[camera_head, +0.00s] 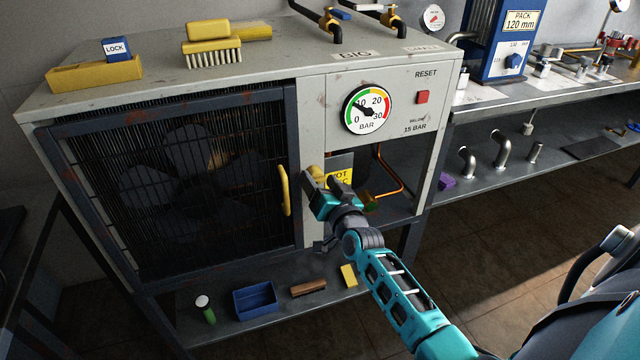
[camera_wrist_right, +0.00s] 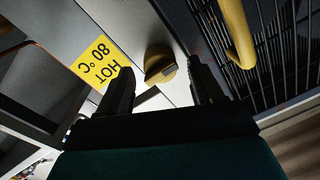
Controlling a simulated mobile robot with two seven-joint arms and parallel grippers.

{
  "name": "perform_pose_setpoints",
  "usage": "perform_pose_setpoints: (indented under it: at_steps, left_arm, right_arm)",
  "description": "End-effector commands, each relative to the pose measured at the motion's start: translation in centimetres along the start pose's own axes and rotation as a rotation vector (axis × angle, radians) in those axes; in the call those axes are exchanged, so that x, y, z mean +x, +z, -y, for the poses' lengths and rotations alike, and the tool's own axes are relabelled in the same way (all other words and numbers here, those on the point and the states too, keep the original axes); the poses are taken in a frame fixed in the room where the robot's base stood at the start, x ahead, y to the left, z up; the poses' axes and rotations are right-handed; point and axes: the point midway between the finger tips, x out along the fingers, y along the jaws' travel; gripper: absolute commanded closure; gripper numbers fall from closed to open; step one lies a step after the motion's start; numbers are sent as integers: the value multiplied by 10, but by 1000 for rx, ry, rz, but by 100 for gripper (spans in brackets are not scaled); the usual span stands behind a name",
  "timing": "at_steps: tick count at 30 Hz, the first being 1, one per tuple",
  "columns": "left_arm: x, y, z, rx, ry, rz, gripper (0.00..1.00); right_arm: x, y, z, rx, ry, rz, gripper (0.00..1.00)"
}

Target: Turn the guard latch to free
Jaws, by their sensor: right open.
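The guard latch is a yellow round knob with a grey mark (camera_wrist_right: 160,66) on the pale panel beside the fan guard. In the head view my right gripper (camera_head: 322,188) is in front of the panel, right of the yellow guard handle (camera_head: 283,190), and partly covers the latch area. In the right wrist view the two dark fingers (camera_wrist_right: 163,84) stand apart with the knob between and just beyond their tips. I cannot tell whether they touch it. The dark mesh guard (camera_head: 180,180) is closed over the fan. My left gripper is not in view.
A yellow hot sign (camera_wrist_right: 96,62) is beside the knob. Above are a pressure gauge (camera_head: 367,109) and a red reset button (camera_head: 422,97). A copper pipe (camera_head: 392,182) runs in the opening to the right. A blue tray (camera_head: 256,300) stands on the lower shelf.

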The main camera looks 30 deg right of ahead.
Motion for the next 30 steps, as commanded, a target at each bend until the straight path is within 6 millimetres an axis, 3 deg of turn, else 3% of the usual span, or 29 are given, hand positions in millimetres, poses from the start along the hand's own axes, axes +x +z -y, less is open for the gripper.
perform_pose_setpoints:
  at_steps: [11,27,30]
  left_arm:
    - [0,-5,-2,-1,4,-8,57]
    - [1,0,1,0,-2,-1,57]
    - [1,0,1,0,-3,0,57]
  right_arm:
    - [6,0,0,0,0,1,34]
    - [6,0,0,0,1,1,85]
    - [6,0,-1,1,1,1,87]
